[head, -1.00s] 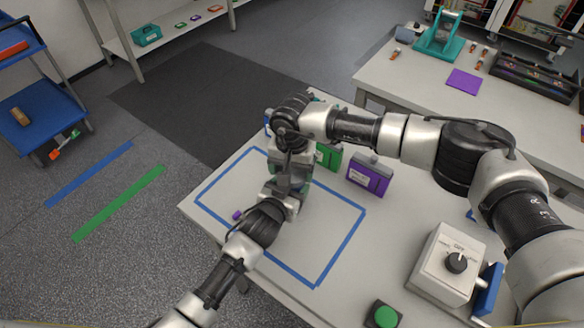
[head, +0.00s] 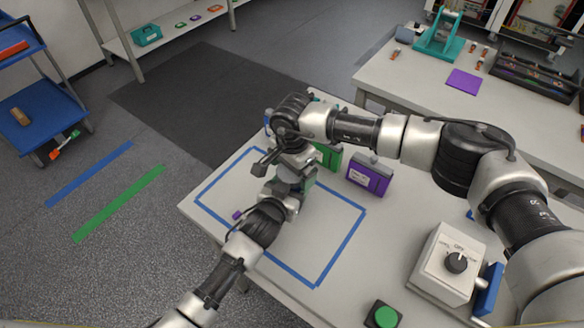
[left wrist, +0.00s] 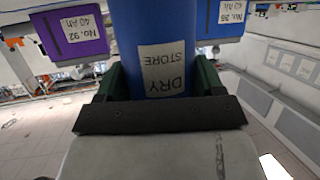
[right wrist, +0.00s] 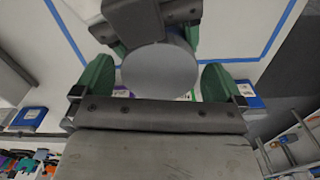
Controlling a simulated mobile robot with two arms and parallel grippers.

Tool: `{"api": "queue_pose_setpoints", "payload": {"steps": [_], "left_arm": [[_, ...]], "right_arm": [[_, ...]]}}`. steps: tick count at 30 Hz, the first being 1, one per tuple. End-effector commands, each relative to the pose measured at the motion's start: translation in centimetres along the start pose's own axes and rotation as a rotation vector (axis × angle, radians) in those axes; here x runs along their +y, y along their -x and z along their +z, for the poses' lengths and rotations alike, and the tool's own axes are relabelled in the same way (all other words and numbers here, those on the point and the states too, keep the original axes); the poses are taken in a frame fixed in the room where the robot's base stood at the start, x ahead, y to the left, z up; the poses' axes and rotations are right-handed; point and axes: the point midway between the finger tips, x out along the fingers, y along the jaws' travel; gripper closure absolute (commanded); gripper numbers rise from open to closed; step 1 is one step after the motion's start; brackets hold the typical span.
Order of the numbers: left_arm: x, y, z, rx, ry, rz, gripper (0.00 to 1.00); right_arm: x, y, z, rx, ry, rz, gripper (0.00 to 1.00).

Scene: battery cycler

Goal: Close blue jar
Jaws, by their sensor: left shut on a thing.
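The blue jar (left wrist: 160,50), labelled "DRY STORE", stands between the green fingers of my left gripper (left wrist: 158,78) in the left wrist view, and that gripper is shut on it. A round grey disc (right wrist: 160,72), seemingly the jar's lid, shows from above in the right wrist view. The green fingers of my right gripper (right wrist: 158,85) lie on either side of the disc; I cannot tell whether they touch it. In the head view, my right gripper (head: 300,178) points down just above my left gripper (head: 288,203). The arms hide the jar there.
The blue tape outline (head: 342,247) surrounds the work spot on the table. A purple battery box (head: 368,175) and a green one (head: 328,155) stand close behind the grippers. A small purple piece (head: 237,215) lies left. A dial box (head: 447,262) and green button (head: 385,316) stand right.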

Motion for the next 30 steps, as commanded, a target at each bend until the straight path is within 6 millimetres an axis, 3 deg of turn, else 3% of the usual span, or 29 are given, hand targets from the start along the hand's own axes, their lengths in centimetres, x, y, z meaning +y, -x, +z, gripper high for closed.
{"api": "queue_pose_setpoints", "payload": {"steps": [5, 14, 23, 30], "left_arm": [[0.0, 0.0, 0.0, -0.001, 0.000, 0.000, 0.98], [0.0, 0.0, 0.1, -0.001, 0.000, 0.000, 0.98], [0.0, 0.0, 0.0, -0.001, 0.000, 0.000, 0.98], [0.0, 0.0, 0.1, -0.001, 0.000, 0.000, 0.98]], "right_arm": [[0.0, 0.6, 0.0, 0.001, 0.001, -0.001, 0.00], [0.0, 4.2, -0.1, 0.001, 0.001, -0.001, 0.00], [0.0, 4.5, 0.0, 0.000, 0.003, 0.001, 0.00], [0.0, 7.8, 0.0, 0.001, 0.158, 0.001, 0.00]]}}
